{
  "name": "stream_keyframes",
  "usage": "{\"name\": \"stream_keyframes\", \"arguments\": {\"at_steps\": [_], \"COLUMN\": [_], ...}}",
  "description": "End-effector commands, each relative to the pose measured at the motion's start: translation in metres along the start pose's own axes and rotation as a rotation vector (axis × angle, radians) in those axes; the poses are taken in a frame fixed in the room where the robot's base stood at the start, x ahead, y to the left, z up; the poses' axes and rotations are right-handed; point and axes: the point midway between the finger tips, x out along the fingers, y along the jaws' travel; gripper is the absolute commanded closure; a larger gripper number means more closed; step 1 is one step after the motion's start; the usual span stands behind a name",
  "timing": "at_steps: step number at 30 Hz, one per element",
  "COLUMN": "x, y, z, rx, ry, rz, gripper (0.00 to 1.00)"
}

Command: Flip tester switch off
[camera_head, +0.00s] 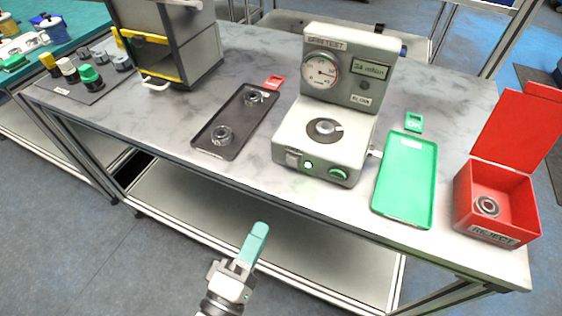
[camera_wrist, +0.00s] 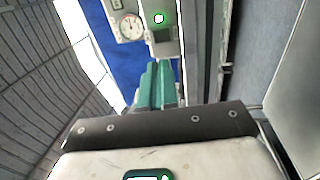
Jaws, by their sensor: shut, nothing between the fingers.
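The tester (camera_head: 325,120) is a pale machine with a dial gauge and a small green display, standing on the marble-look table. Its low front face carries a small switch (camera_head: 292,158) at the left, a lit green lamp (camera_head: 308,165) and a green knob (camera_head: 338,174). Whether the switch is up or down is too small to tell. My gripper (camera_head: 259,232), with teal fingers, is shut and empty in front of the table, below and left of the tester. In the wrist view, the fingers (camera_wrist: 155,88) point toward the tester (camera_wrist: 150,25), whose gauge and green lamp show.
A dark tray (camera_head: 235,125) with bearings lies left of the tester. A green OK tray (camera_head: 405,180) and a red reject box (camera_head: 495,195) holding a bearing stand to the right. The table's front edge lies between my gripper and the tester.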

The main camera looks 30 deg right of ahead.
Motion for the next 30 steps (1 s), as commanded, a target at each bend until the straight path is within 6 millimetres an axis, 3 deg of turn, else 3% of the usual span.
{"name": "stream_keyframes", "arguments": {"at_steps": [11, 16, 30], "x": [-0.004, 0.005, 0.09], "y": [0.003, 0.004, 0.007], "z": [-0.002, -0.002, -0.002], "rx": [0.002, 0.001, 0.001], "ry": [0.009, 0.005, 0.003], "rz": [0.021, 0.02, 0.02], "gripper": [1.0, 1.0, 1.0]}}
